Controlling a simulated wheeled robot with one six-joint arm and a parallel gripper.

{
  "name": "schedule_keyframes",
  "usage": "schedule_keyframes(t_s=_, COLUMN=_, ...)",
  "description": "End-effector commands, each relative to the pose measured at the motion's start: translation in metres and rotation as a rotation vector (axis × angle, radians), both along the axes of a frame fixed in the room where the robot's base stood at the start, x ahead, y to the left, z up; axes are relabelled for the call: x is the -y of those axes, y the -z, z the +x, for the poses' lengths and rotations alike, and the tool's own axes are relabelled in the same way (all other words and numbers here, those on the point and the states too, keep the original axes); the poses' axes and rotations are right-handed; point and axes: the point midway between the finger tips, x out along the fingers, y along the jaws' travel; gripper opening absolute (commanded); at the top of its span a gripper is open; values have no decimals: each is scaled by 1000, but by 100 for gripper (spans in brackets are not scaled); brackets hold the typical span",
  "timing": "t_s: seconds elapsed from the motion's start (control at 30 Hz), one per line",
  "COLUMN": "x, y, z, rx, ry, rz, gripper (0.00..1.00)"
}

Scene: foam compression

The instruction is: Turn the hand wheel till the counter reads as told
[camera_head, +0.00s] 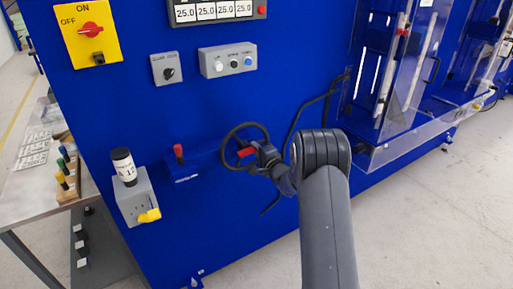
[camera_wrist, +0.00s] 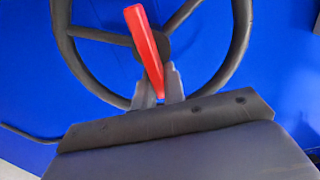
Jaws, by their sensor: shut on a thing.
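The black hand wheel (camera_head: 229,133) is mounted on the front of the blue machine, and its rim and spokes fill the upper wrist view (camera_wrist: 62,45). A red handle (camera_wrist: 145,45) stands out near the wheel's hub. My gripper (camera_wrist: 160,85) is shut on the lower end of this handle. In the head view the red handle (camera_head: 246,152) shows just left of my gripper (camera_head: 262,157), which covers part of the wheel. A display (camera_head: 215,12) at the top shows 25.0 in several windows. I cannot tell which readout is the wheel's counter.
A yellow ON/OFF switch plate (camera_head: 88,50), a knob box (camera_head: 166,69) and a button box (camera_head: 228,60) are on the panel. A red-topped lever (camera_head: 179,153) stands left of the wheel. A grey box (camera_head: 135,200) holds a black, white-labelled cylinder (camera_head: 124,166). Clear guards (camera_head: 420,100) stand at right.

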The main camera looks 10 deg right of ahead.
Motion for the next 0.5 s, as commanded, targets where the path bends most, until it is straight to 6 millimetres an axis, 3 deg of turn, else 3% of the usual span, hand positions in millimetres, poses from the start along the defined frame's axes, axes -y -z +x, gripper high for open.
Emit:
schedule_keyframes(t_s=0.03, x=-7, y=7, z=-2, rx=-17, ry=-13, rz=7, gripper=0)
schedule_keyframes(t_s=0.5, x=-7, y=8, z=-2, rx=-25, ry=-15, rz=40, gripper=0)
